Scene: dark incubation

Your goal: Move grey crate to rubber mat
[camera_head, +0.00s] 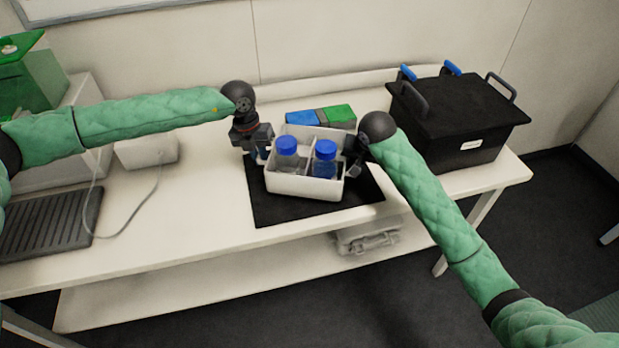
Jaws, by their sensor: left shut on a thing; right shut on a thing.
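The light grey crate (303,185) is over the black rubber mat (268,208) near the table's front edge. Two clear bottles with blue caps stand upright in it, a left bottle (287,157) and a right bottle (325,163), in separate compartments. My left gripper (262,148) is shut on the crate's left end. My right gripper (354,162) is shut on the crate's right end. The fingers are partly hidden by the wrists and crate walls. I cannot tell whether the crate's base touches the mat.
Behind the crate lie a blue box (301,119) and a green box (339,115). A black lidded bin (458,117) with blue clips stands at right. A dark ridged tray (50,224) and a cable are at left. The table (180,225) is bare left of the mat.

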